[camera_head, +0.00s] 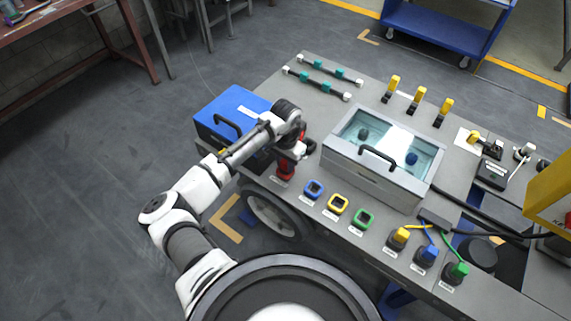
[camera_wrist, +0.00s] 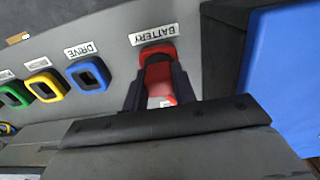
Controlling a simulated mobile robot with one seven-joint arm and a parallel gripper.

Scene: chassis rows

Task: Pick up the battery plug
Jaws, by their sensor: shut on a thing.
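The red battery plug (camera_wrist: 158,80) is between the two fingers of my gripper (camera_wrist: 158,90) in the wrist view, and the fingers are closed on its sides. Its far end meets a red socket (camera_wrist: 157,51) beside the BATTERY label. I cannot tell whether it is seated in the socket or just above it. In the head view my gripper (camera_head: 288,158) points down at the red socket (camera_head: 284,174) at the table's front left, and the arm and fingers hide most of the plug.
Blue, yellow and green sockets (camera_head: 338,204) stand in a row to the right. A blue box (camera_head: 233,107) is close on the left. A clear-lidded case (camera_head: 372,170) stands behind the sockets. Yellow, blue and green plugs with cables (camera_head: 427,256) lie at the front right.

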